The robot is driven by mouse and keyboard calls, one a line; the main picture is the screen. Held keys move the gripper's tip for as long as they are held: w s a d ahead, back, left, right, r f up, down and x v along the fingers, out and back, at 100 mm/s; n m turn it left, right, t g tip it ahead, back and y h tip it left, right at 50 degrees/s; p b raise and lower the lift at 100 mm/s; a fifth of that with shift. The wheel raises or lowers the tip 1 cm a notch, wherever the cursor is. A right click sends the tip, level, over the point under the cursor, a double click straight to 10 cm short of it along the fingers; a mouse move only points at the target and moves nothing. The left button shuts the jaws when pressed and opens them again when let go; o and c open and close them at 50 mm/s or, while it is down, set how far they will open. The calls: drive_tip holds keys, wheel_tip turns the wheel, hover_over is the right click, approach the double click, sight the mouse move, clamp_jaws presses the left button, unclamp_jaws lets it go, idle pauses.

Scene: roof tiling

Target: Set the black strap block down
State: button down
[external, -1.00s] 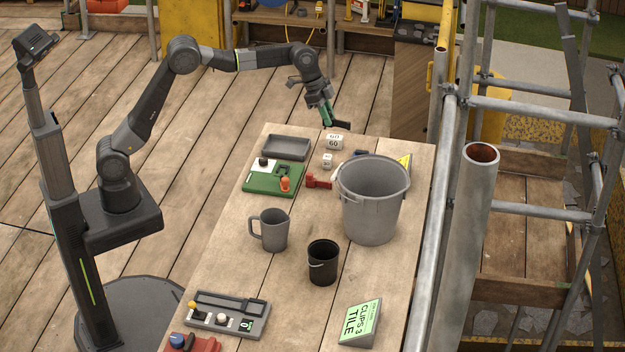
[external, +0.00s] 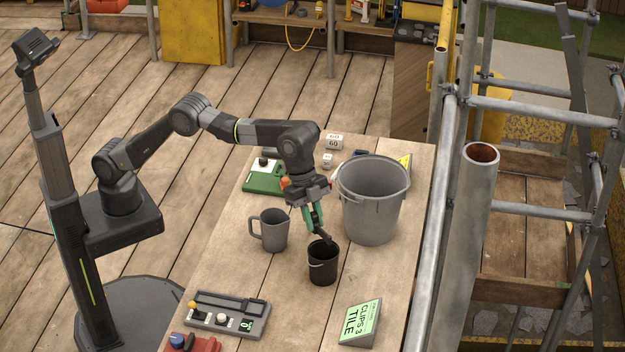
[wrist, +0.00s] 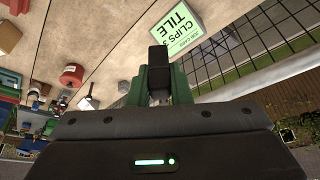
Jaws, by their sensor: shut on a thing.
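My gripper (external: 313,217) has green fingers and is shut on the black strap block (external: 325,234), which hangs tilted from the fingertips. In the external view the block appears just above the rim of the small black bucket (external: 322,268); whether it touches the bucket cannot be told. In the wrist view the block (wrist: 159,60) shows dark between the green fingers of my gripper (wrist: 160,88).
On the wooden table (external: 220,258), a grey mug (external: 272,232) stands left of the black bucket and a large grey bucket (external: 372,205) behind it to the right. A green-and-grey CLIPS 3 TILE sign (external: 359,322) and a grey tray (external: 228,315) lie nearer.

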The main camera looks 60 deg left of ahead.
drive_tip(key=s+d, duration=0.3)
drive_tip(key=s, duration=0.2)
drive_tip(key=shift+m, duration=0.3)
wheel_tip(320, 180, down, 23)
drive_tip(key=shift+a+f+p, duration=0.15)
drive_tip(key=shift+p, duration=0.35)
wheel_tip(320, 180, down, 4)
drive_tip(key=shift+f+p, duration=0.2)
drive_tip(key=shift+p, duration=0.25)
drive_tip(key=shift+f, duration=0.2)
drive_tip(key=shift+f, duration=0.1)
drive_tip(key=shift+f+b, duration=0.15)
drive_tip(key=shift+b, duration=0.15)
drive_tip(key=c, duration=1.3)
unclamp_jaws()
